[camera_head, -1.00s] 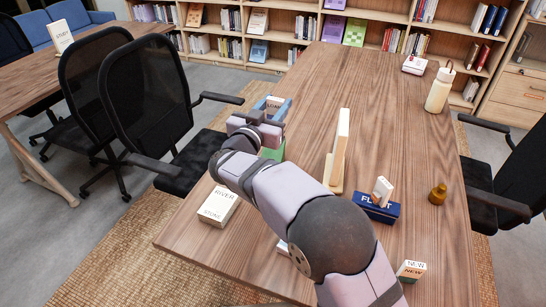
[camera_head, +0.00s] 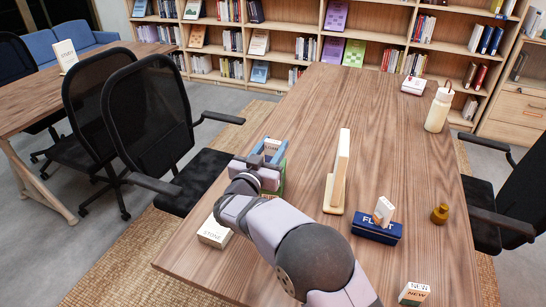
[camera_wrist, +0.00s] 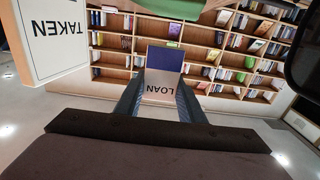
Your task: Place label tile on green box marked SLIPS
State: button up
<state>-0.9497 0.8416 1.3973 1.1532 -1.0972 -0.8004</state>
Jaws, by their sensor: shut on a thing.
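My gripper (camera_head: 271,148) is shut on a label tile (camera_wrist: 163,88), which reads LOAN upside down in the wrist view. The tile is pale with a blue band at its far end. A green box (camera_head: 282,178) shows just beside and below the gripper, mostly hidden by my arm. Its marking is hidden, and I cannot tell whether the tile touches it.
A blue box (camera_head: 365,230) bears a small upright tile (camera_head: 383,210). A tall board (camera_head: 341,165) stands left of it. A box reading STONE (camera_head: 214,232) is left of my arm; a NEW block (camera_head: 414,294) is in front. A bottle (camera_head: 438,112) stands at the right. The table's far middle is clear.

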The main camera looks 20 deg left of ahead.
jog(key=shift+f, duration=1.8)
jog(key=shift+f, duration=0.2)
jog(key=o, duration=1.1)
jog(key=shift+o, duration=0.2)
jog(key=shift+r, duration=0.1)
jog(key=shift+r, duration=0.15)
jog(key=s, duration=1.2)
jog(key=shift+b, duration=0.45)
